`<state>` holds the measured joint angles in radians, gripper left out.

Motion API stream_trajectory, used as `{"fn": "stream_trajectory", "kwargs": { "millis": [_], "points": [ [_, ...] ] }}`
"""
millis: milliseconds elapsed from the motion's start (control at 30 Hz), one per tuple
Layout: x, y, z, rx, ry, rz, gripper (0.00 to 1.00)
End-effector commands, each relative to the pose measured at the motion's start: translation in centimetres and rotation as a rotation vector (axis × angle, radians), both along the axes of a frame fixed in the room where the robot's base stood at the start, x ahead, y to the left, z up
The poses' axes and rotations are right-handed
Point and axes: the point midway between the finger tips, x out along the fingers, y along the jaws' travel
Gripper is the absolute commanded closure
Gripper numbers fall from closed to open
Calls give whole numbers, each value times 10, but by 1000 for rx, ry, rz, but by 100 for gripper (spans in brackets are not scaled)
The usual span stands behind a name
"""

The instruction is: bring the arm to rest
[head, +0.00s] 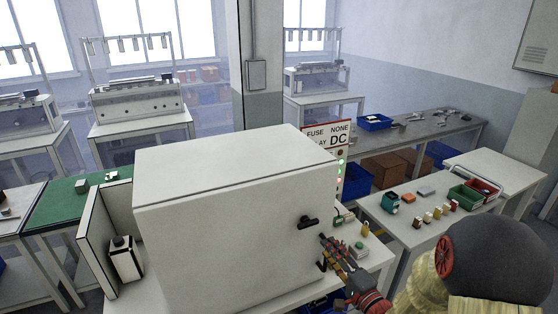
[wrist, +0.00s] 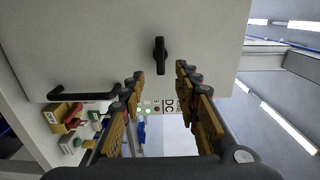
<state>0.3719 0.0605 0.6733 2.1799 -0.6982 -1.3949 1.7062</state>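My gripper (head: 326,240) is at the right front edge of a large white cabinet (head: 215,225), close to its black handle (head: 307,221). In the wrist view my gripper (wrist: 160,82) has its two orange-brown fingers spread apart, with nothing between them. In that view the cabinet's white face (wrist: 100,40) fills the upper part, and a black knob (wrist: 160,55) on it lies beyond the fingertips. A black bar handle (wrist: 85,92) shows to the left. The fingers appear apart from the knob.
A white table (head: 420,222) at right holds small parts and a green bin (head: 466,196). A grey workbench (head: 425,137) stands at the back right.

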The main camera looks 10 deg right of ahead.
Motion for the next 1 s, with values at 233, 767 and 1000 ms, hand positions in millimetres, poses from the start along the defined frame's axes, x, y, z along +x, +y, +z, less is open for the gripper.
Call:
{"fn": "stream_trajectory", "kwargs": {
  "millis": [233,767,1000],
  "points": [
    [-5,-20,-70,-350,168,-35,68],
    [-129,-102,-148,-1186,842,205,68],
    [-208,-75,-103,-1337,983,486,68]
  ]
}}
